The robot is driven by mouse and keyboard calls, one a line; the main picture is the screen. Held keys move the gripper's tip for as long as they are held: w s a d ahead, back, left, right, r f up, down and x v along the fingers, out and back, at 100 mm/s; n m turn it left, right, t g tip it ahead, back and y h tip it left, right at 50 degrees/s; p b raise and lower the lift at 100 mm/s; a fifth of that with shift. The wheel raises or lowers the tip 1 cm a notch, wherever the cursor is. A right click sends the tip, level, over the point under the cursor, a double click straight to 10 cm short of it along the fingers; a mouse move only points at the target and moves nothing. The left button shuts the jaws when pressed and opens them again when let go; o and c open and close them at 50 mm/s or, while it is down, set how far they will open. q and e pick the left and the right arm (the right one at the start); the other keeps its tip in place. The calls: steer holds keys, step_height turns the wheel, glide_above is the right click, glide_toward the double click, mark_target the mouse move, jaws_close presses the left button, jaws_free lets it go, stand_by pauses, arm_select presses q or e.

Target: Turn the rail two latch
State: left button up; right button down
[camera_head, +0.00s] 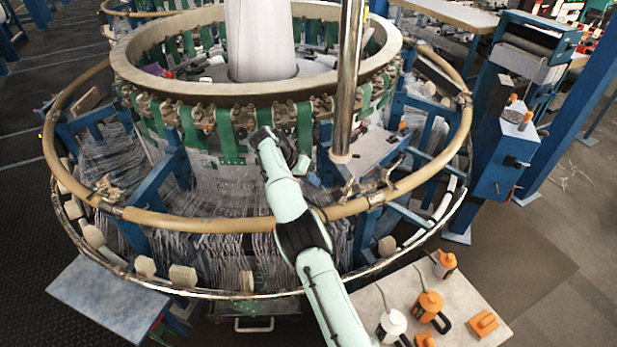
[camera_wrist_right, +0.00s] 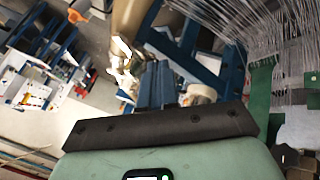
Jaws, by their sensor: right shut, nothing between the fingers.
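The tan ring rail (camera_head: 240,224) runs around the circular loom. Metal latch fittings sit on it at the right front (camera_head: 372,184), at the left front (camera_head: 105,190) and at the far right (camera_head: 463,98). I cannot tell which is the rail two latch. My right arm reaches over the front of the rail. My right gripper (camera_head: 278,146) is shut and empty, inside the rail by the green straps, left of the right front fitting. My left gripper is not in view.
A vertical metal pole (camera_head: 348,80) stands just right of my right gripper. Threads (camera_head: 215,255) hang below the rail, inside a lower outer ring. A pale table (camera_head: 455,310) with orange and white items stands at the lower right. A blue machine (camera_head: 500,150) stands at right.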

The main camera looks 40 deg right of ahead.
mark_target(342, 198)
arm_select(q)
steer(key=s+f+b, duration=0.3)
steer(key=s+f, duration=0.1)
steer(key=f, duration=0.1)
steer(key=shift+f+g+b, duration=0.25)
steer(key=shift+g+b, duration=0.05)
steer(key=shift+b, duration=0.05)
arm_select(e)
steer(key=s+d+f, duration=0.4)
steer(key=s, duration=0.1)
steer(key=shift+d, duration=0.25)
steer(key=shift+f, duration=0.1)
steer(key=shift+s, duration=0.1)
steer(key=n+b, duration=0.1)
steer(key=b, duration=0.1)
steer(key=s+n+t+b, duration=0.1)
steer(key=b, duration=0.2)
steer(key=shift+s+a+f+h+b, duration=0.1)
steer(key=shift+s+f+h+b, duration=0.15)
steer(key=shift+h+b, duration=0.1)
steer(key=shift+s+r+n+t+b, duration=0.1)
steer(key=shift+n+t+b, duration=0.3)
steer(key=shift+n+b, duration=0.15)
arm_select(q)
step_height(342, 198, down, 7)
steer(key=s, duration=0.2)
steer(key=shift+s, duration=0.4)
arm_select(e)
steer(key=shift+r, duration=0.15)
